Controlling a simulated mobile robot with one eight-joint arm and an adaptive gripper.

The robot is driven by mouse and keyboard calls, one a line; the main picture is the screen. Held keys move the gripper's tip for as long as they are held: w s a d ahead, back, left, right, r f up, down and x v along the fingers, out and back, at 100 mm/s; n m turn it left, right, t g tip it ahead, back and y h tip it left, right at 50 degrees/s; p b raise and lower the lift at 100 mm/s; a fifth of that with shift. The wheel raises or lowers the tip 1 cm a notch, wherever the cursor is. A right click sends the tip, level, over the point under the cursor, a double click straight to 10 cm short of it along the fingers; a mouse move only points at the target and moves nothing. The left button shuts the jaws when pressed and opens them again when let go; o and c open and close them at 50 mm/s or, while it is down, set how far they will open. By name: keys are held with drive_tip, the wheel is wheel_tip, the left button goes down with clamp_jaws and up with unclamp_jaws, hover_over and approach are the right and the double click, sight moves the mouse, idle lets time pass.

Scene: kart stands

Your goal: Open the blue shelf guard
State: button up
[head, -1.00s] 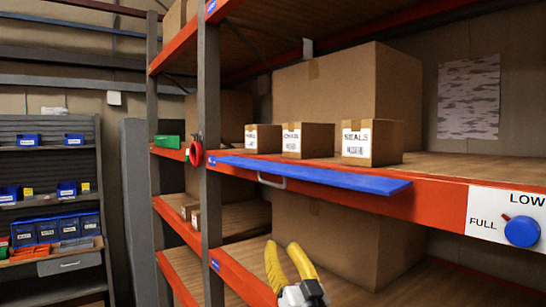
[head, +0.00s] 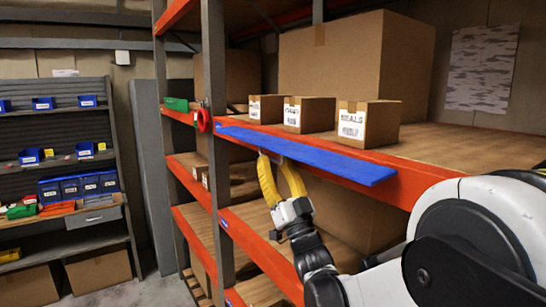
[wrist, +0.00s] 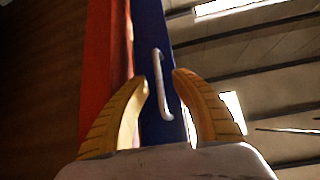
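The blue shelf guard (head: 305,152) is a long flat panel lying along the front edge of the orange shelf beam, in front of three labelled boxes. In the wrist view the blue guard (wrist: 151,38) runs beside the orange beam (wrist: 106,60) and bears a pale metal handle (wrist: 161,85). My gripper (head: 279,160) has yellow fingers and is just under the guard's front edge. In the wrist view my gripper (wrist: 160,80) is open, with one finger on each side of the handle. I cannot tell whether the fingers touch it. In the head view the handle is mostly hidden by the fingers.
Small boxes (head: 368,124) stand on the shelf behind the guard, with a large carton (head: 357,65) behind them. A bin rack (head: 60,150) stands at the far left.

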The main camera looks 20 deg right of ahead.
drive_tip(key=shift+w+r, duration=0.2)
clamp_jaws()
